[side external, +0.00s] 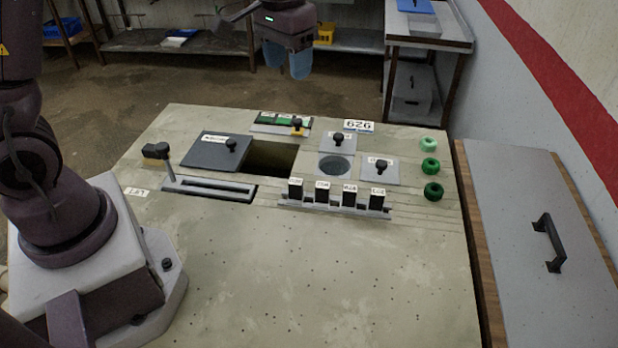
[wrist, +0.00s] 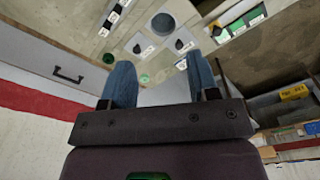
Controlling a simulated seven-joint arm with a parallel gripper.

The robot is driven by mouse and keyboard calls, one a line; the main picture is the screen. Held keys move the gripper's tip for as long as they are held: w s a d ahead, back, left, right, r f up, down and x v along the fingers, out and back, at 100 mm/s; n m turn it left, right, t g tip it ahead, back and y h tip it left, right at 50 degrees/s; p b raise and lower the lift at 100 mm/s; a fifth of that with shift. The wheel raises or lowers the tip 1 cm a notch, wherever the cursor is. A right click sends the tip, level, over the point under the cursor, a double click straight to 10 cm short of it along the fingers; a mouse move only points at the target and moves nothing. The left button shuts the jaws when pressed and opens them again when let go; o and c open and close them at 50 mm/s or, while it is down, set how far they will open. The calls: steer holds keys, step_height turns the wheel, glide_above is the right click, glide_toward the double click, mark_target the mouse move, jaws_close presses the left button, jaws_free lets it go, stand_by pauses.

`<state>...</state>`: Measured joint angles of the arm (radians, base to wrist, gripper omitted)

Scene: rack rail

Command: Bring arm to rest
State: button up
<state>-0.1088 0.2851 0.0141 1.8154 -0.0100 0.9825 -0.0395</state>
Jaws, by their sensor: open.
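My gripper (side external: 288,66) hangs above the far side of the work table (side external: 300,260) in the side external view, near the top edge of the picture. Its two blue fingers point down, apart from everything on the table. In the wrist view my gripper (wrist: 157,85) shows its two blue fingers spread, with nothing between them. The upper part of my arm is cut off by the picture's top edge.
The table holds a rail with several black blocks (side external: 350,196), a slotted lever unit (side external: 210,188), a dark lid (side external: 217,150) beside an open pit (side external: 270,158), a round hole (side external: 335,166) and green rings (side external: 430,166). A grey handled panel (side external: 530,240) lies right. The near tabletop is clear.

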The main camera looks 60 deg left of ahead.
steer(key=s+d+r+m+t, duration=0.1)
steer(key=s+r, duration=0.3)
steer(key=s, duration=0.5)
steer(key=s+d+r+m+t, duration=0.1)
steer(key=s+d+r+t, duration=0.2)
steer(key=s, duration=0.7)
steer(key=shift+s+d+r+t, duration=0.25)
steer(key=shift+d+r+t, duration=0.1)
steer(key=shift+r+t, duration=0.15)
